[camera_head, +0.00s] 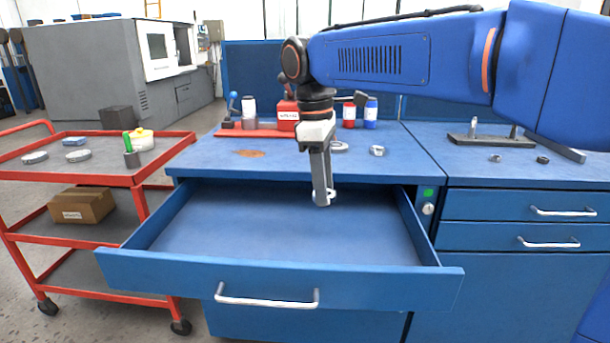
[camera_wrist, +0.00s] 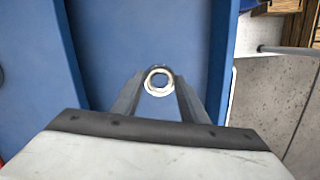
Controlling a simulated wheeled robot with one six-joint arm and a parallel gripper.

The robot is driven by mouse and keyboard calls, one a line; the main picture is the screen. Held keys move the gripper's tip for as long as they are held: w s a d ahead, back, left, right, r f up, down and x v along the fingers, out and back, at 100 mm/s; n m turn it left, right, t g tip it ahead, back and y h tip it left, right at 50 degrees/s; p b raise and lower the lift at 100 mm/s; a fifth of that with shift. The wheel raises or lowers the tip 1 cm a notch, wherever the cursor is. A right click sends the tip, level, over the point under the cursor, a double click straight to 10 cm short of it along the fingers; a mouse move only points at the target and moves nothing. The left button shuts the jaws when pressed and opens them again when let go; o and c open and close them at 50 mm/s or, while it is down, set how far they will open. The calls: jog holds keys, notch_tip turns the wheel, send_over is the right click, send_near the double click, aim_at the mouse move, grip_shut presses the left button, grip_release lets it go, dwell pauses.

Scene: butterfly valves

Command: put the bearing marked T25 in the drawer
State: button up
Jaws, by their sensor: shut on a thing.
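My gripper (camera_head: 323,200) points down over the open drawer (camera_head: 250,225) and is shut on a small bearing ring. The bearing (camera_wrist: 160,81) shows in the wrist view between the two fingertips, with a pale metal ring around a dark-blue hole. No marking can be read on it. The drawer is pulled out of the blue bench and its visible floor is empty. In the head view the fingertips are over the drawer's interior, right of its middle; I cannot tell their exact height above the floor.
On the bench top, another ring (camera_head: 377,151) and a flat ring (camera_head: 338,147) lie behind the drawer. Bottles (camera_head: 370,112) and a red box (camera_head: 288,115) stand farther back. A red cart (camera_head: 100,177) stands at left. The drawer's front panel (camera_head: 280,283) and side walls rise around its floor.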

jog(key=shift+f, duration=6.55)
jog(key=o, duration=1.3)
